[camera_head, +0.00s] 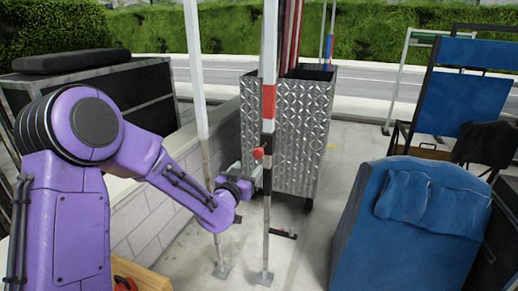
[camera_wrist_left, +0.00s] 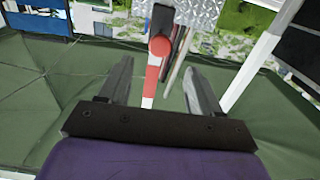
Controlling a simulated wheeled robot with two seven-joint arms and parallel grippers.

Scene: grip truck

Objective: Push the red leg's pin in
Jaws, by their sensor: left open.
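The red leg is an upright stand pole with a red band (camera_head: 268,101); its red band also shows in the left wrist view (camera_wrist_left: 151,76). A round red pin knob (camera_head: 258,153) sticks out of a black collar on that pole, and it shows in the wrist view (camera_wrist_left: 160,45) just beyond my fingertips. My left gripper (camera_head: 257,178) is beside the pole, a little below the knob in the head view. In the wrist view its two fingers (camera_wrist_left: 158,68) are apart, with the pole and knob seen between them. How deep the pin sits cannot be told. My right gripper is out of view.
A plain white pole (camera_head: 200,100) stands close left of the red leg. A diamond-plate metal cart (camera_head: 315,125) is right behind it. A blue padded cover (camera_head: 400,230) fills the lower right. A low block wall (camera_head: 150,215) runs at left. Some pavement (camera_head: 310,250) is clear.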

